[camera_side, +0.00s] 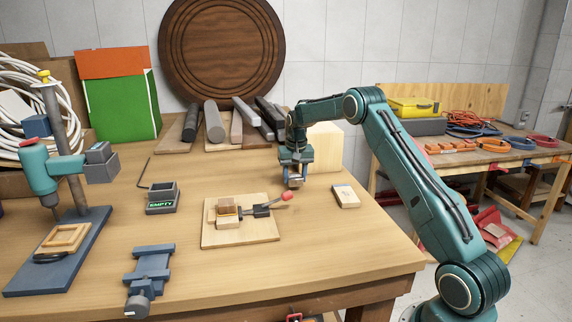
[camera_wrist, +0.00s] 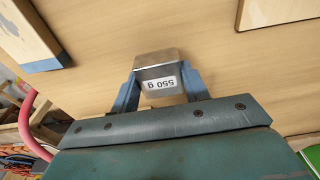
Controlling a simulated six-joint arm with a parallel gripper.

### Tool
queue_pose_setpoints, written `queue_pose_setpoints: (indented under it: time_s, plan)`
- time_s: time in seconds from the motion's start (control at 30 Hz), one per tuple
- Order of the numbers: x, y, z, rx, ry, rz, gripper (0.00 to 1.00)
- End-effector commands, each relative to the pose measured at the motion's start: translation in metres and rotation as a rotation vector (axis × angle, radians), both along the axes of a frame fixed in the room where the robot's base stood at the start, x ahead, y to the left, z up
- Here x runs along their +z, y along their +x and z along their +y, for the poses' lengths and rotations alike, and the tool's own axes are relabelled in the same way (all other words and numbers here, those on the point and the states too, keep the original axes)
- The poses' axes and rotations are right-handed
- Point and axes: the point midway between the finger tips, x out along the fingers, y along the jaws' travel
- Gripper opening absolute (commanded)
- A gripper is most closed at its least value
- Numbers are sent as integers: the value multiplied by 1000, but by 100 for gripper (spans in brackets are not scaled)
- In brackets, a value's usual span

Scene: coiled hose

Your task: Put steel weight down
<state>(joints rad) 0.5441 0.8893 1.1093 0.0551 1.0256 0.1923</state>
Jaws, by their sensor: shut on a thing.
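My gripper (camera_side: 295,183) points down over the back right part of the wooden table (camera_side: 330,255). In the wrist view its two blue fingers (camera_wrist: 158,88) are shut on the steel weight (camera_wrist: 157,63), a small grey metal block. A white label on the weight reads 550 g, upside down in that view. In the side view the weight (camera_side: 294,182) is small and partly covered by the fingers. I cannot tell whether its underside touches the table.
A wooden board with a red-handled toggle clamp (camera_side: 262,210) lies left of my gripper, and a small pale block (camera_side: 345,196) lies to the right. A box marked EMPTY (camera_side: 162,198), a blue vise (camera_side: 150,270) and a drill press (camera_side: 60,170) stand further left. Bars (camera_side: 215,120) lie behind.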

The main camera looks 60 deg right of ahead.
Motion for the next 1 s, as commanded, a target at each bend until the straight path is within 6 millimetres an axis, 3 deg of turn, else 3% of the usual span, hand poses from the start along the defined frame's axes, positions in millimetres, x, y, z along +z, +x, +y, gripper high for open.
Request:
queue_pose_setpoints:
  time_s: [0.2,0.67,0.7,0.8,1.0]
  plan:
    - [-17,0,0,0,-1,-2,4]
    - [-21,1,0,0,-2,-4,4]
    - [-22,0,0,0,-1,-1,51]
    - [-22,0,0,0,-1,-1,67]
    - [-22,0,0,0,0,0,67]
